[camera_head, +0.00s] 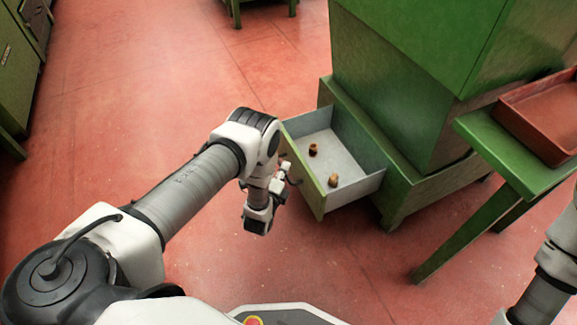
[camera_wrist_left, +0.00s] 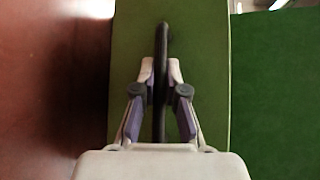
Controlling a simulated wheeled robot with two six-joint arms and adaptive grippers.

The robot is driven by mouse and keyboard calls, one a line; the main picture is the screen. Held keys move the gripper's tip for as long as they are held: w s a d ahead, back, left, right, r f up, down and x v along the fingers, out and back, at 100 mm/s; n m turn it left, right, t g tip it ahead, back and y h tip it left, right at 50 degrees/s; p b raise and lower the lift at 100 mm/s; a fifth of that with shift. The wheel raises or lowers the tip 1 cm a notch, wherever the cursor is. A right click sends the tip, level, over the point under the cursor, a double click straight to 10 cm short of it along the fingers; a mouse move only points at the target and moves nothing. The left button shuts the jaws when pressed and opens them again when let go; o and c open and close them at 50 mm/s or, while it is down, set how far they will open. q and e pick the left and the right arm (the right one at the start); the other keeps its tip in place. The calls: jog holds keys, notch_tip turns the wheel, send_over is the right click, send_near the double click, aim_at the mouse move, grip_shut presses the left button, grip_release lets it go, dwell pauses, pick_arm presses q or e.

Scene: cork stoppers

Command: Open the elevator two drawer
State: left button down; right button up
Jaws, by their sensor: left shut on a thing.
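The green elevator drawer (camera_head: 308,190) stands pulled out from the base of the green cabinet (camera_head: 400,85) in the head view. Its pale inside is exposed and holds two small cork stoppers (camera_head: 313,150) (camera_head: 333,180). My left gripper (camera_head: 285,172) is at the drawer's front. In the left wrist view, my left gripper (camera_wrist_left: 160,85) is shut on the dark bar handle (camera_wrist_left: 163,40) of the green drawer front (camera_wrist_left: 200,50). My right arm shows at the right edge of the head view, but its gripper is out of the picture.
A green table (camera_head: 500,155) with a reddish-brown tray (camera_head: 535,120) stands at the right. Green furniture (camera_head: 15,75) is at the far left. The red floor (camera_head: 120,75) is clear in front of and left of the drawer.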

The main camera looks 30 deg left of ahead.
pick_arm(q)
jog(key=c, duration=1.2)
grip_release()
jog(key=s+d+r, duration=0.1)
jog(key=s, duration=1)
jog(key=shift+s+d+r, duration=0.25)
jog(key=shift+s+r, duration=0.1)
jog(key=shift+s, duration=0.05)
